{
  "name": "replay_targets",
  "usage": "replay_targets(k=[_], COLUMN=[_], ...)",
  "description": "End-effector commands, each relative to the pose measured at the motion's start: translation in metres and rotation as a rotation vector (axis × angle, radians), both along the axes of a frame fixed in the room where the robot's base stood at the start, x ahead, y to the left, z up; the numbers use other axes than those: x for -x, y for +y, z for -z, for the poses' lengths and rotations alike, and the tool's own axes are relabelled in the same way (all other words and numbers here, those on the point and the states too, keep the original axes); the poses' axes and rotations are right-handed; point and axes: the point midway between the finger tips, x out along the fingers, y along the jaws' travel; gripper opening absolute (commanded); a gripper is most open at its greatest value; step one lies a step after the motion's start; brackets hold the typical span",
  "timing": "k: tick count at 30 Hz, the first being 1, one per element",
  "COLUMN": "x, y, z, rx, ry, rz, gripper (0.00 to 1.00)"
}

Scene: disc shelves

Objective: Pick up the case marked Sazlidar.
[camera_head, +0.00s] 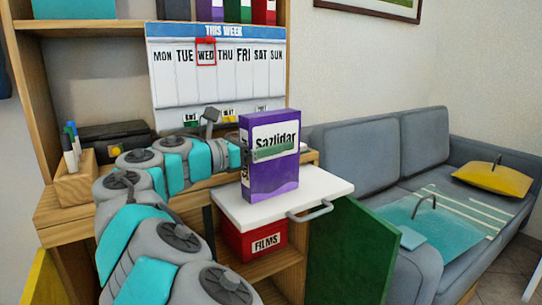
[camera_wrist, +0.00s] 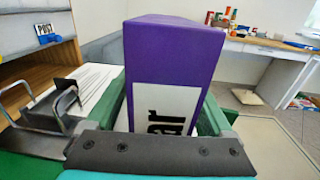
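The purple case marked Sazlidar (camera_head: 270,180) stands upright at the white pull-out board (camera_head: 310,190) in the head view. I see no clear gap under it. My gripper (camera_head: 268,148) reaches in from the left, with one green finger across the front of the case, covering the lower part of its label. In the wrist view the purple case (camera_wrist: 175,60) fills the space between the two green fingers of my gripper (camera_wrist: 168,112). The fingers lie close against both its sides and look shut on it. The far fingertips are partly hidden by the case.
A red box marked FILMS (camera_head: 255,240) sits below the board. A green door (camera_head: 350,250) stands open at its right. A metal handle (camera_head: 312,211) juts from the board. A pen holder (camera_head: 75,185), black box (camera_head: 115,138) and week calendar (camera_head: 218,85) are behind. A sofa (camera_head: 365,150) is at right.

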Motion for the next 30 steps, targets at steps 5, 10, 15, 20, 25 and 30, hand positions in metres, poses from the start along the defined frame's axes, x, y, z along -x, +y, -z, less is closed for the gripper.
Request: replay_targets(k=[5,10,15,20,25,30], x=[0.0001,0.0002,0.0002,0.0002,0.0002,0.0003], y=[0.0001,0.0001,0.0001,0.0001,0.0001,0.0000], z=[0.0001,0.0000,0.0001,0.0001,0.0002,-0.0002], rx=[0.000,0.000,0.000,0.000,0.001,0.001], ry=[0.000,0.000,0.000,0.000,0.001,-0.001], rz=[0.000,0.000,0.000,0.001,0.001,0.001], gripper=[0.65,0.46,0.27,0.09,0.00,0.00])
